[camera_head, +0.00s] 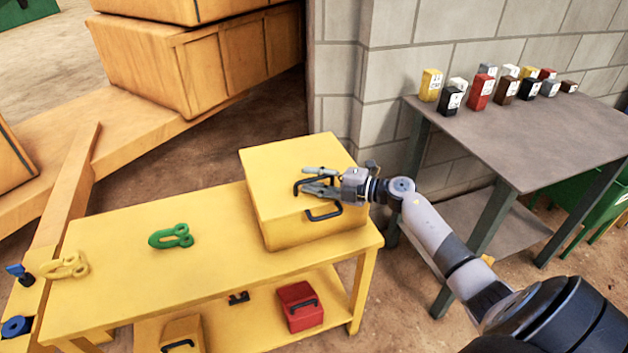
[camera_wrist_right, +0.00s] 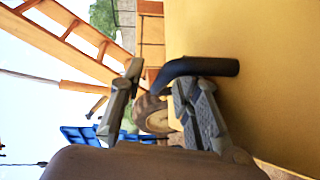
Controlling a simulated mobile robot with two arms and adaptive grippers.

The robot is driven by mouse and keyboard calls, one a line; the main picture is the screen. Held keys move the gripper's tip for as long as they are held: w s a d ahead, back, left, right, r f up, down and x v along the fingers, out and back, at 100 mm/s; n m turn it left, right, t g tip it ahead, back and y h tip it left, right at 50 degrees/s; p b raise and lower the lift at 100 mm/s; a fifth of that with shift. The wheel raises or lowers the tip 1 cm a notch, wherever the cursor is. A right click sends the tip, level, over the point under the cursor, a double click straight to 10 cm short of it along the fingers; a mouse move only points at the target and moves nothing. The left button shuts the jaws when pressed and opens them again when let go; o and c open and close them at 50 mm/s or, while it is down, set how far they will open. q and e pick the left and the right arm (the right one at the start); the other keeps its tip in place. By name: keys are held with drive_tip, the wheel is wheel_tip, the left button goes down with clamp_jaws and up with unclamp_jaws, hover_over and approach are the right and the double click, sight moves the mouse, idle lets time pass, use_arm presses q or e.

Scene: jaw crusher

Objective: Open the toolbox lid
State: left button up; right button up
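The toolbox (camera_head: 285,165) is a yellow box on the right part of a yellow table, with its lid down. One dark handle (camera_head: 297,187) is by the lid near my right gripper (camera_head: 308,180), another dark handle (camera_head: 323,215) is on the front side. My right gripper reaches in from the right over the box, fingers apart. In the right wrist view, the open fingers (camera_wrist_right: 155,95) have a black bent handle (camera_wrist_right: 205,67) between them, against the yellow surface. Whether either finger touches it I cannot tell. My left gripper is not in view.
The yellow table (camera_head: 215,265) also carries a green shackle (camera_head: 170,236) and a yellow shackle (camera_head: 65,266). A red box (camera_head: 300,312) sits on its lower shelf. A grey table (camera_head: 530,130) with several small boxes stands right, by a block wall (camera_head: 400,60).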

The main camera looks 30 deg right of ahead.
drive_tip(key=shift+c, duration=0.6)
clamp_jaws()
